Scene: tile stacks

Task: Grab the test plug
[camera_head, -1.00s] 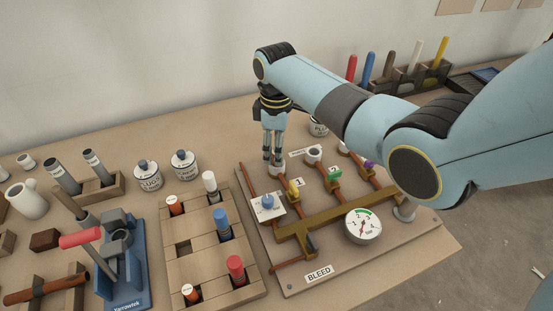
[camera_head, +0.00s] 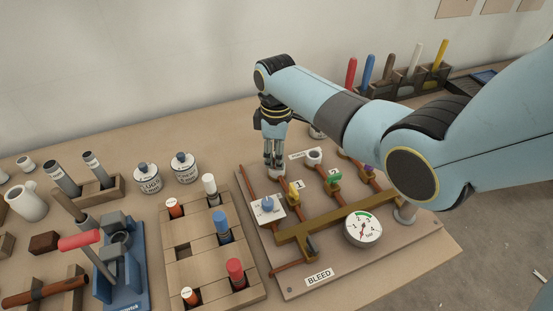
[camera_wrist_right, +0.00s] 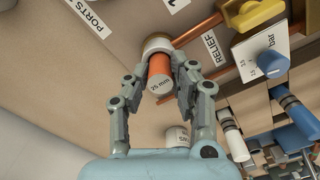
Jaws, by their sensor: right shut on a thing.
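The test plug (camera_wrist_right: 160,73) is an orange cylinder with a "25 mm" label on its end, seen in the right wrist view. Its far end meets a pale port collar (camera_wrist_right: 157,44) on the board; I cannot tell how deep it sits. My right gripper (camera_wrist_right: 165,82) is shut on the plug, one finger on each side. In the head view my right gripper (camera_head: 274,161) points down at the back left of the pipe board (camera_head: 330,278), and its fingers hide the plug. The left gripper is not in view.
Beside the gripper are yellow valve 1 (camera_head: 294,191) and the relief block with a blue knob (camera_head: 267,205). A pressure gauge (camera_head: 363,229) stands at the board's front. A wooden plug rack (camera_head: 202,240) is to the left, with two jars (camera_head: 184,168) behind it.

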